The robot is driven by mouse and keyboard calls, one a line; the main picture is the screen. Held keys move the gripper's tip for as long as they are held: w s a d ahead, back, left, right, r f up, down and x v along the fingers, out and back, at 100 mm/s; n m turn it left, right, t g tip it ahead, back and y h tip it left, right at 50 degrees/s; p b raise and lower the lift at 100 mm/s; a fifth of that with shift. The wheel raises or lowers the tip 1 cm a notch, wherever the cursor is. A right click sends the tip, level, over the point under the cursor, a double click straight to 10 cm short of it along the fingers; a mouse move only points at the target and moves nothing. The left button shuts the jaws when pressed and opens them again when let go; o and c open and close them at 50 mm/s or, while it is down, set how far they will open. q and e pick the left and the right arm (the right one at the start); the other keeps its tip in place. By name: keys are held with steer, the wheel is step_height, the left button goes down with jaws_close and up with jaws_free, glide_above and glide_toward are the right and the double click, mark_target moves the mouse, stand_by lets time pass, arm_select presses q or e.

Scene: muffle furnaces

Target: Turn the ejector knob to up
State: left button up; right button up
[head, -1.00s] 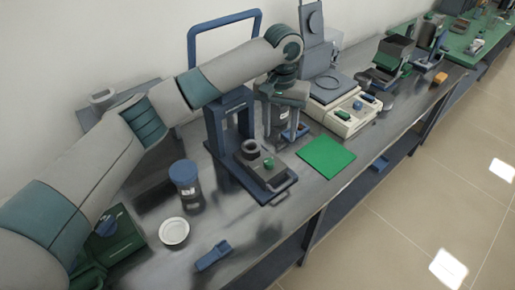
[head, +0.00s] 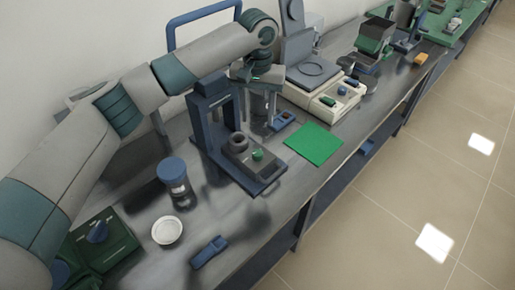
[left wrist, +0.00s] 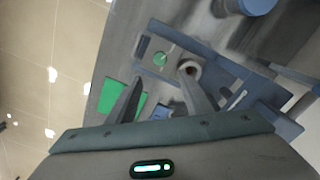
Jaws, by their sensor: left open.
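A small green knob (head: 257,155) sits on the dark base block of a blue-framed press (head: 207,125), beside a grey ring-shaped part (head: 238,141). I take it as the ejector knob; its up or down setting cannot be read. The knob also shows in the left wrist view (left wrist: 160,58), with the ring (left wrist: 189,68) to its right. My left gripper (head: 262,108) is open and empty, just behind and right of the press posts. In the left wrist view its two fingers (left wrist: 159,88) point toward the knob and ring, apart from the knob. My right gripper is not in view.
A green mat (head: 314,144) and a cream balance (head: 322,95) stand right of the press. A blue-lidded jar (head: 173,176), white dish (head: 167,231), blue clip-like item (head: 209,252) and green box with blue knob (head: 97,232) are left. The bench front edge is clear.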

arm_select(q)
steer(key=p, duration=0.1)
glide_toward(257, 152)
step_height(257, 152, down, 7)
steer(key=p, duration=0.3)
steer(key=shift+s+d, duration=0.1)
steer(key=shift+s, duration=0.05)
steer(key=shift+f, duration=0.8)
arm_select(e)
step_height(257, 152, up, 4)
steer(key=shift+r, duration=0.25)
arm_select(q)
steer(key=c, duration=1.1)
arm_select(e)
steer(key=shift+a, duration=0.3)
